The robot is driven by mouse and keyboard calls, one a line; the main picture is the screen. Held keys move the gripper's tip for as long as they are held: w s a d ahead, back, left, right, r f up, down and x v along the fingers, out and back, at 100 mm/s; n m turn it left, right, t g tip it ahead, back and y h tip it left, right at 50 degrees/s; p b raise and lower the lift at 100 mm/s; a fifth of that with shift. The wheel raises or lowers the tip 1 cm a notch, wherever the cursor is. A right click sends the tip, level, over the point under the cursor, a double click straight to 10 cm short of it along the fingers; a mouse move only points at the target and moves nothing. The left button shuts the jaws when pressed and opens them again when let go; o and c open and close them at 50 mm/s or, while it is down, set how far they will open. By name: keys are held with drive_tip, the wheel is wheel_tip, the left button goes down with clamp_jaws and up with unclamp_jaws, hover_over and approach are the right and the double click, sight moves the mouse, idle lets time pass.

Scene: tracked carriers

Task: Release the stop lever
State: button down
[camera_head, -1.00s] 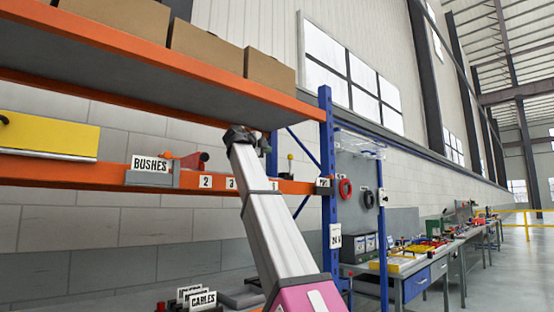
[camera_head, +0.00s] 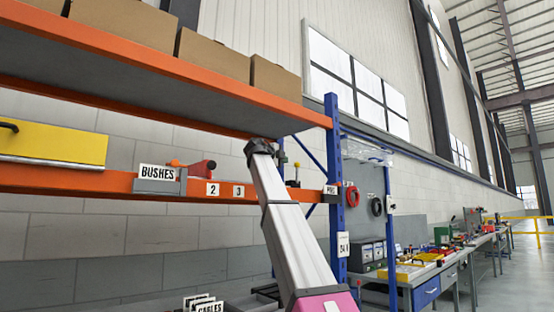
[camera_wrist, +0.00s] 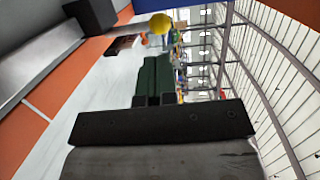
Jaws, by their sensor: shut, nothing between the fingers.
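A lever with a yellow ball knob (camera_wrist: 160,23) on a thin grey rod stands out from a dark block (camera_wrist: 92,13) in the wrist view. In the head view a small yellow-topped lever (camera_head: 297,166) shows upright at the orange beam, right of my arm. It looks like the same lever. My gripper (camera_wrist: 153,62) has its dark green fingers together and empty. The knob is just past the fingertips in the wrist picture; I cannot tell whether they touch. In the head view my arm hides the fingers.
A shelf with cardboard boxes (camera_head: 210,55) hangs above. A blue upright (camera_head: 337,200) stands to the right, with workbenches beyond it.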

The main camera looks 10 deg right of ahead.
sight(297, 173)
drive_tip(key=x, duration=0.6)
drive_tip(key=shift+w+d, duration=0.25)
drive_tip(key=shift+w, duration=0.1)
